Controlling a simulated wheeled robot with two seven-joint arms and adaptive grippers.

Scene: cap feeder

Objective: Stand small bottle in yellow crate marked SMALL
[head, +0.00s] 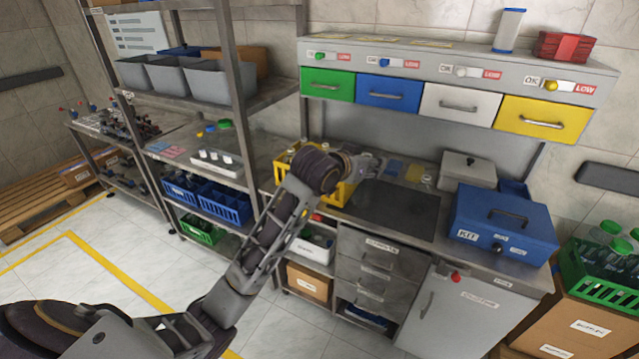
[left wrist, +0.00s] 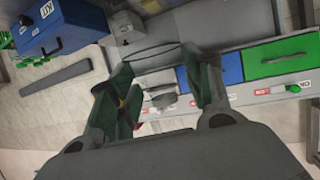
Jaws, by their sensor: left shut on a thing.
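My left gripper (head: 371,161) is at the end of the arm reaching over the workbench, just right of and above the yellow crate (head: 343,192). In the left wrist view its two fingers (left wrist: 160,72) are closed around a clear thing, apparently the small bottle (left wrist: 154,62). Only a faint outline of it shows, so its tilt is hard to tell. The arm hides much of the yellow crate; a bottle-like shape shows at its left end. The crate's SMALL mark cannot be read. My right gripper is not in view.
A dark mat (head: 398,206) lies clear on the bench. A blue KIT box (head: 503,226) and a grey lidded box (head: 468,170) stand to its right. Coloured drawers (head: 395,95) hang above. A green crate of bottles (head: 600,272) stands far right; blue crates (head: 224,207) are on the left shelf.

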